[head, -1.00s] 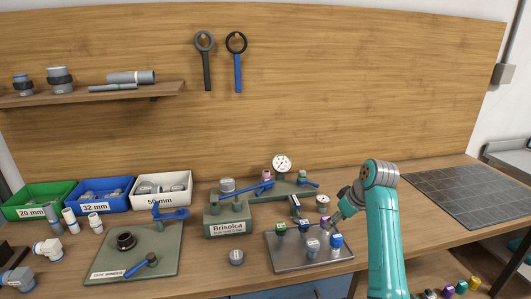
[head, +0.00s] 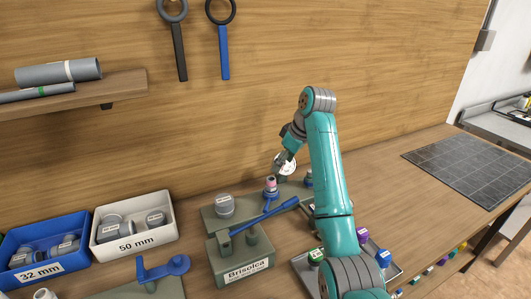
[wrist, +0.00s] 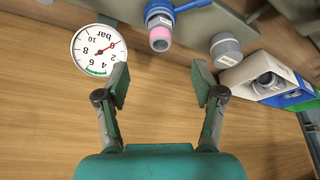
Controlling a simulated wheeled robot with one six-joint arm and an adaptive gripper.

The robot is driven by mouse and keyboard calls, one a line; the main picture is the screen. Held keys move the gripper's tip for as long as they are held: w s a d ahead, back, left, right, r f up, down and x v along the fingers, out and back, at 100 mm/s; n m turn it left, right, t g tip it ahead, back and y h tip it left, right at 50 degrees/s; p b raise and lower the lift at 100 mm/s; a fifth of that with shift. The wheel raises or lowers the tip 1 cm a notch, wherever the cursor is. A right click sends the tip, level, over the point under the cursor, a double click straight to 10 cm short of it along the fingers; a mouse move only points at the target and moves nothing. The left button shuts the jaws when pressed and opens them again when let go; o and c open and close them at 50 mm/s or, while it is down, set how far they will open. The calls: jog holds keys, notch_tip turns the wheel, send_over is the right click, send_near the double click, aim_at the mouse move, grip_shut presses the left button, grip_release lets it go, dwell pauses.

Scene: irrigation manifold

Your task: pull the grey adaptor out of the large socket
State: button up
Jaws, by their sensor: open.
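The grey adaptor (head: 224,205) is a short, light grey cylinder with a pale label, standing upright at the left end of the green manifold (head: 205,222). The large socket under it cannot be made out separately. In the wrist view the adaptor (wrist: 225,48) is at upper right, beyond the fingertips and apart from them. My gripper (wrist: 160,85) is open and empty, its two fingers wide apart with the wooden back panel behind them. In the head view my gripper (head: 289,157) is small and partly hidden, beside the pressure gauge (head: 285,168).
A blue lever (head: 265,214) and a pink-topped fitting (head: 270,184) are right of the adaptor. The gauge dial (wrist: 97,50) is close to my left finger in the wrist view. A white 50 mm bin (head: 134,226) stands left of the manifold. A tray of coloured-cap fittings is partly behind my arm.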

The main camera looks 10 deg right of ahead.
aim_at(272, 179)
jog(key=x, duration=1.1)
jog(key=shift+w+a+r, duration=0.1)
jog(key=shift+w+a, duration=0.05)
jog(key=shift+a, duration=0.1)
grip_shut()
jog(key=shift+r, duration=3.15)
dwell(0.7)
